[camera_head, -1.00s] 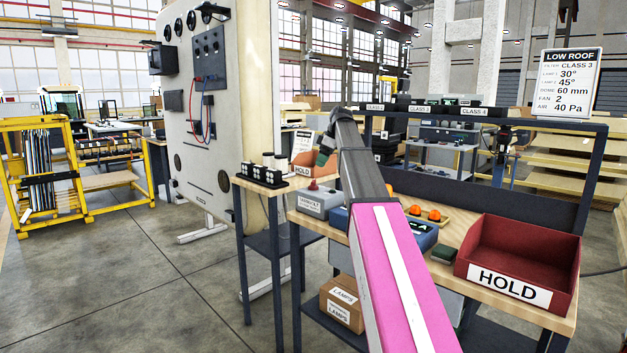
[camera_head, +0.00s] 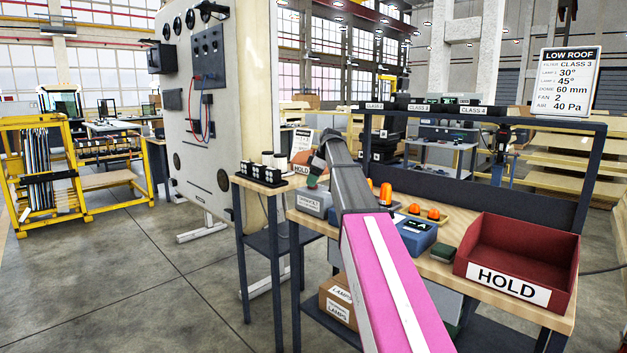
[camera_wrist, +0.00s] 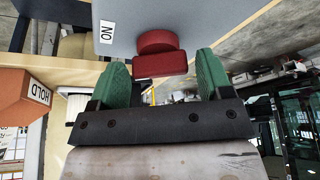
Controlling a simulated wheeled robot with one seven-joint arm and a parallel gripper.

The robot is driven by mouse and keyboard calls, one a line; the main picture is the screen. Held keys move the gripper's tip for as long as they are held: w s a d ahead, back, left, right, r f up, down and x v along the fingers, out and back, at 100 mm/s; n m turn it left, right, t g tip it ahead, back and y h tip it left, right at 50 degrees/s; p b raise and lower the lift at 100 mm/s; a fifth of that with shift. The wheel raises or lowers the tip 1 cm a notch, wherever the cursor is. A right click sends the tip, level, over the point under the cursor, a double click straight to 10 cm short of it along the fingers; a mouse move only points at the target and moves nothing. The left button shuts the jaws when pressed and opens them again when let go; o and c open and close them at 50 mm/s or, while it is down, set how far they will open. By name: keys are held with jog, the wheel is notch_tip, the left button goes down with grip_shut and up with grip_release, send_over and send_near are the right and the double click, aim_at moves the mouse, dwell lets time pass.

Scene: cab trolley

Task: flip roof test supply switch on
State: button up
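A grey supply box (camera_head: 313,204) with a label on its front stands at the left end of the workbench. In the wrist view its panel (camera_wrist: 205,22) carries a red switch (camera_wrist: 158,52) and a white ON label (camera_wrist: 107,32), which appears upside down. My gripper (camera_wrist: 160,72) is open, with its green fingers apart and the red switch ahead between them. I cannot tell whether a finger touches the switch. In the head view my gripper (camera_head: 316,172) is just above the box, and the switch is hidden or too small to make out.
A small stand with black holders (camera_head: 262,174) is left of the bench. A blue box (camera_head: 418,236), orange lamps (camera_head: 433,214) and a red HOLD tray (camera_head: 515,255) lie to the right.

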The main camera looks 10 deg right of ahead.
jog(key=c, duration=0.6)
jog(key=shift+m, duration=0.3)
jog(key=shift+s+m+t+h, duration=0.15)
jog(key=shift+m+t, duration=0.15)
jog(key=shift+m, duration=0.3)
jog(key=shift+m+t+h, duration=0.15)
jog(key=shift+m+t, duration=0.15)
jog(key=shift+m, duration=0.3)
jog(key=shift+a+m+t+h, duration=0.1)
jog(key=shift+m+t+h, duration=0.35)
jog(key=shift+m, duration=1.35)
jog(key=o, duration=0.9)
